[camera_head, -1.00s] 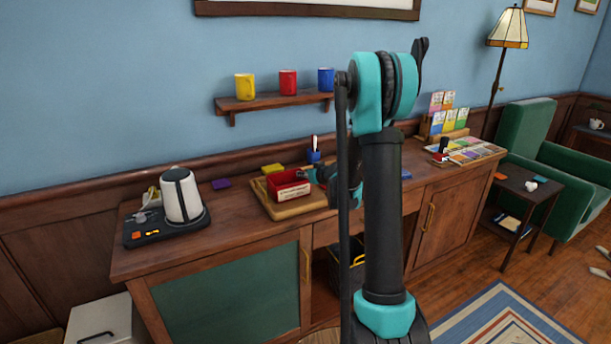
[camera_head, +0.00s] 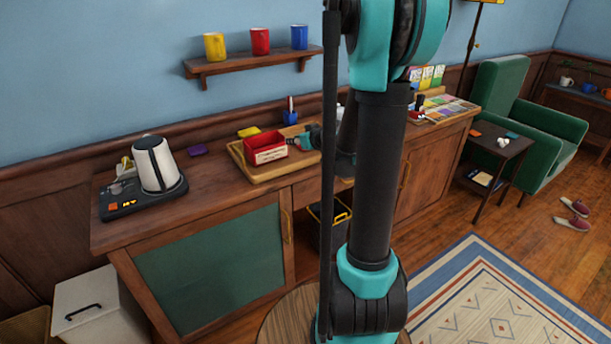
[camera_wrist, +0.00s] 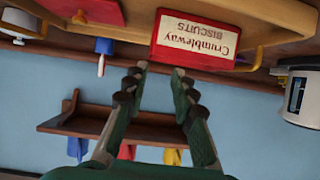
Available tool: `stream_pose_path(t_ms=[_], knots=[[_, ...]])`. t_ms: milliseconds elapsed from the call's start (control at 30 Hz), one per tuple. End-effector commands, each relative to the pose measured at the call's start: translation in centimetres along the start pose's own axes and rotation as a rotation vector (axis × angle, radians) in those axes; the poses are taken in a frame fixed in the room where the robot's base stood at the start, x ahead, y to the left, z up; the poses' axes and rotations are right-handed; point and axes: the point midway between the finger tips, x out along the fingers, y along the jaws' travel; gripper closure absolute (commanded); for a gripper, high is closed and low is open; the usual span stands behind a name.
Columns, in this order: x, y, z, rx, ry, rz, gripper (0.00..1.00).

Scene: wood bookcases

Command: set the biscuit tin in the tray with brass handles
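The red biscuit tin (camera_head: 265,148) with a cream label sits upright in the wooden tray (camera_head: 262,178) on the sideboard. In the upside-down wrist view the tin (camera_wrist: 197,40) shows its label, "Crumbleway Biscuits". A brass handle (camera_wrist: 252,62) shows beside it on the tray's edge. My gripper (camera_head: 300,140) is just to the right of the tin in the head view, partly hidden by my arm. In the wrist view my gripper's fingers (camera_wrist: 157,72) are spread with nothing between them, and the tin lies beyond the tips, apparently apart from them.
A kettle (camera_head: 154,165) stands on its base at the sideboard's left end. A wall shelf (camera_head: 250,64) with three mugs hangs above. Cards stand at the right.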

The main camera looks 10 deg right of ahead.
Motion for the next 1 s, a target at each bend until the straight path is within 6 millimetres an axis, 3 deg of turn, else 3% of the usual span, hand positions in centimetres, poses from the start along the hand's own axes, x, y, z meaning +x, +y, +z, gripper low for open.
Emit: stream_pose_path(t_ms=[167, 300, 433, 600, 800, 1000], knots=[[-4.4, -5.5, 4.5, 0.046, -0.179, -0.042, 0.74], [-9.2, -8.9, 9.8, 0.098, -0.361, -0.024, 0.74], [-14.0, -10.8, 15.0, 0.147, -0.523, 0.041, 0.74], [-19.4, -11.3, 20.4, 0.201, -0.673, 0.159, 0.74], [-22.3, -11.1, 23.2, 0.233, -0.743, 0.246, 0.74], [-22.6, -11.0, 23.5, 0.237, -0.750, 0.257, 0.74]])
